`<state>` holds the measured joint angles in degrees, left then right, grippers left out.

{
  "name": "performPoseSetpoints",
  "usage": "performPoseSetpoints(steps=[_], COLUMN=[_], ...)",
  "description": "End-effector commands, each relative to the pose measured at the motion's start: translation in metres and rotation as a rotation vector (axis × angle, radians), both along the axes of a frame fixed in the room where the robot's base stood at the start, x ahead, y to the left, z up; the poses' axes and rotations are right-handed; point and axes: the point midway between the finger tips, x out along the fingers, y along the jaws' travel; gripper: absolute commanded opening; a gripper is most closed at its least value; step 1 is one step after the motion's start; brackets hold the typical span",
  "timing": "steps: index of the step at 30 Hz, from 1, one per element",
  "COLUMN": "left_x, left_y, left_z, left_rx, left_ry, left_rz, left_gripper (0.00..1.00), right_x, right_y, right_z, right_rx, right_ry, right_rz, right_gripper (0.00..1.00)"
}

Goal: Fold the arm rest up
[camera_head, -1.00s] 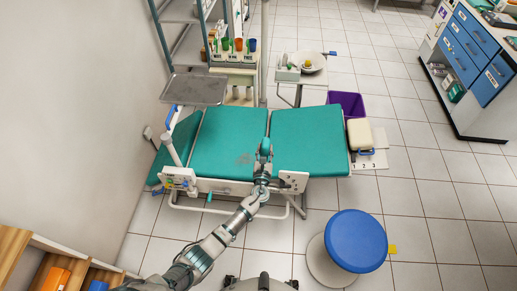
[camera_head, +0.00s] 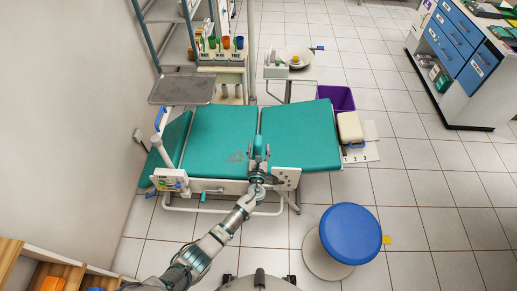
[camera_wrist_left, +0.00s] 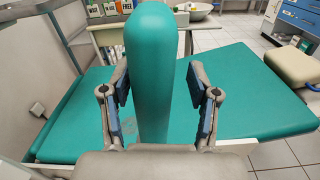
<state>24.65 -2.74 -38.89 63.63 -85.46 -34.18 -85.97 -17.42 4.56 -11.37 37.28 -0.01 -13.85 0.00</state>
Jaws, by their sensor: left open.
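The arm rest (camera_wrist_left: 152,60) is a long, rounded teal pad. In the left wrist view it rises through the middle of the picture, between the two fingers of my left gripper (camera_wrist_left: 157,85). The fingers are spread, one on each side of the pad. The left finger looks close to its edge and the right one has a clear gap. In the head view my left gripper (camera_head: 258,156) is at the near edge of the teal dental couch (camera_head: 222,140), by the seam between its cushions. The arm rest's hinge is hidden. My right gripper is not in view.
A blue round stool (camera_head: 350,233) stands at front right. A metal tray (camera_head: 182,89) is at the couch's back left. A small side table (camera_head: 300,76) and a purple bin (camera_head: 337,98) stand behind the couch.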

Motion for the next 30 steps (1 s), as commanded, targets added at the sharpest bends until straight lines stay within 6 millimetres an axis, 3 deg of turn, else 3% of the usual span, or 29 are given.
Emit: performPoseSetpoints(steps=[7,15,21,30], left_x=[-0.017,-0.076,-0.108,-0.119], left_y=[0.001,0.002,0.002,0.002], left_z=[-0.001,-0.002,-0.002,-0.002], left_rx=[-0.002,0.000,0.002,0.003], left_ry=[-0.001,0.002,0.003,0.002], left_rz=[0.001,-0.001,-0.001,-0.001], left_gripper=[0.60,0.60,0.60,0.60], right_x=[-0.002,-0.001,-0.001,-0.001], right_y=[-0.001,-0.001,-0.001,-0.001], right_z=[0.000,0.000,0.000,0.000], right_rx=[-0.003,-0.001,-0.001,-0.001], right_ry=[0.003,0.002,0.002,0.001], right_rz=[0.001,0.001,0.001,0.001], right_gripper=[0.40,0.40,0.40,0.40])
